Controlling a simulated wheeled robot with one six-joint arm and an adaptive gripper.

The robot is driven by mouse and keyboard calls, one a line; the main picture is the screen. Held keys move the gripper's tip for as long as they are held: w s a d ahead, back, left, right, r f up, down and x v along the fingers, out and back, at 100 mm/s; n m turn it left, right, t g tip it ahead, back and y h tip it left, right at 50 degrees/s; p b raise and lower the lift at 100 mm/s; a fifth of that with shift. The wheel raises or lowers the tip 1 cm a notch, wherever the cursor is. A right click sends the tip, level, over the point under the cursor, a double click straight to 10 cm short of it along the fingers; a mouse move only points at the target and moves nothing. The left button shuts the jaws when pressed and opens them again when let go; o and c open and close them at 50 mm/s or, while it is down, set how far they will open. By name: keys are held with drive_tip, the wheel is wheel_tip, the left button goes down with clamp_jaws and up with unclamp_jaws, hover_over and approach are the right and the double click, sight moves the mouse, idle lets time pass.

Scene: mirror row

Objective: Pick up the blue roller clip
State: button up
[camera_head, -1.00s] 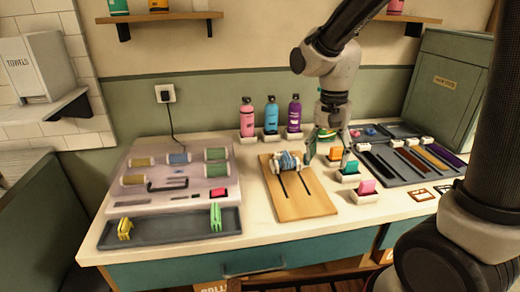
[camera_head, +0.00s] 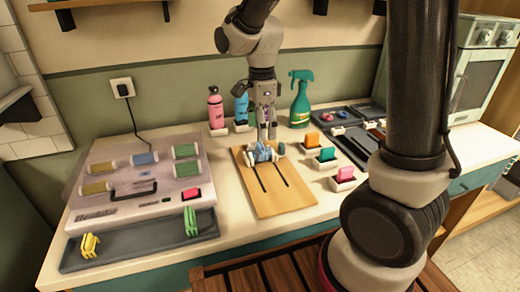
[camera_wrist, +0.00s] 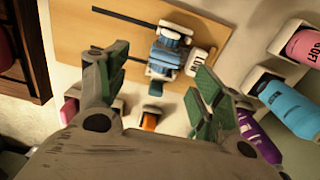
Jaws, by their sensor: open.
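The blue roller clip (camera_head: 262,153) sits at the upper end of the wooden board (camera_head: 279,197), with whitish and grey parts at its ends. In the wrist view the clip (camera_wrist: 166,58) shows blue and white parts over the board (camera_wrist: 120,35). My gripper (camera_head: 266,134) points down just above the clip and holds nothing. In the wrist view its two green-padded fingers (camera_wrist: 160,82) are spread apart, and the clip lies beyond the gap between them. The gripper hides part of the clip's upper side in the head view.
Pink (camera_head: 216,110) and blue (camera_head: 241,106) bottles stand behind the board, near a green spray bottle (camera_head: 301,100). Orange (camera_head: 311,140), teal (camera_head: 327,154) and pink (camera_head: 345,173) items in white holders stand to the right. A roller case (camera_head: 150,205) and a tray (camera_head: 140,249) lie left.

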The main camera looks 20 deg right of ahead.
sight(261, 145)
drive_tip(key=f, duration=0.7)
drive_tip(key=shift+w+f, duration=0.35)
drive_tip(key=shift+c, duration=0.2)
drive_tip(key=c, duration=0.9)
